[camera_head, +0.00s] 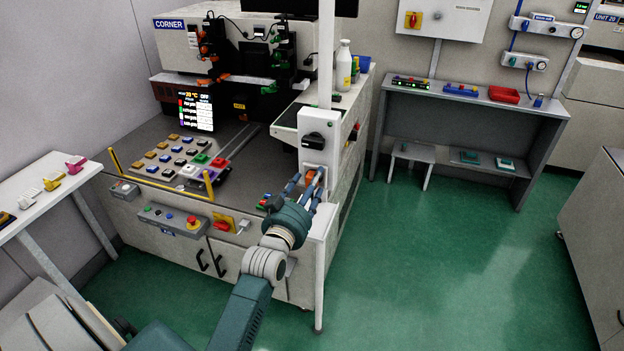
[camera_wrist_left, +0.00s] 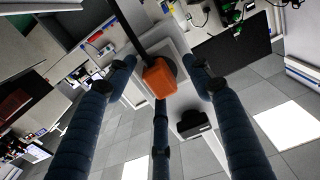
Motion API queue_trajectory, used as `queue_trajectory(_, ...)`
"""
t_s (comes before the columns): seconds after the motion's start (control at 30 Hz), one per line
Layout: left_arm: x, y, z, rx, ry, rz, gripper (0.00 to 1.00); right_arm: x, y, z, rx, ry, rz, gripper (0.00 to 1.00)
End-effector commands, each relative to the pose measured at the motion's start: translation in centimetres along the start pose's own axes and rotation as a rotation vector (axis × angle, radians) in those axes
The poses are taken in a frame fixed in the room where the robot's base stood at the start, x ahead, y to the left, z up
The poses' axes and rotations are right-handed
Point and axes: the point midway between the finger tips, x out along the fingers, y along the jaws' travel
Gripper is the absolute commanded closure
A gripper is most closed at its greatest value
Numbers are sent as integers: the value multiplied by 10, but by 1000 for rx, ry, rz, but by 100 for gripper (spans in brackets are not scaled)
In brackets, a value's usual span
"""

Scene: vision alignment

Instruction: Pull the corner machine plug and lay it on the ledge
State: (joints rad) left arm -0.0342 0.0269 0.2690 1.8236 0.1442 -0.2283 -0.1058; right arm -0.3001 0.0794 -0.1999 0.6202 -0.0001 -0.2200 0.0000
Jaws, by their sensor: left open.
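The orange plug (camera_head: 311,178) sits low on the light grey panel (camera_head: 320,131) at the front right corner of the machine labelled CORNER (camera_head: 169,24). In the left wrist view the plug (camera_wrist_left: 160,78) is a bright orange block against a dark round fitting on a pale plate, with a black cord or bar beyond it. My left gripper (camera_head: 305,187) reaches up to the plug. Its blue fingers (camera_wrist_left: 160,72) are spread around the plug, open, with gaps at both sides. A pale ledge (camera_head: 324,222) juts out just below the panel. My right gripper is not in view.
A black rotary switch (camera_head: 314,141) is above the plug. A control box with a red button (camera_head: 193,222) and a red switch (camera_head: 222,226) are on the machine front. A white post (camera_head: 326,60) rises above the panel. Green floor (camera_head: 440,260) is clear at right.

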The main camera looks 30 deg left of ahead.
Motion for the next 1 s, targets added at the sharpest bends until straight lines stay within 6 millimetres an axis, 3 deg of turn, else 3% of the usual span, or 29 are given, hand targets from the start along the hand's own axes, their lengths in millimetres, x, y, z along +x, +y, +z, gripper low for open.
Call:
queue_trajectory(0.7,0,0,0,0,0,0,48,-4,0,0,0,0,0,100)
queue_trajectory(0.73,0,0,0,0,0,0,50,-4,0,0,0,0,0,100)
queue_trajectory(1.0,0,0,0,0,0,0,100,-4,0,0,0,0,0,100)
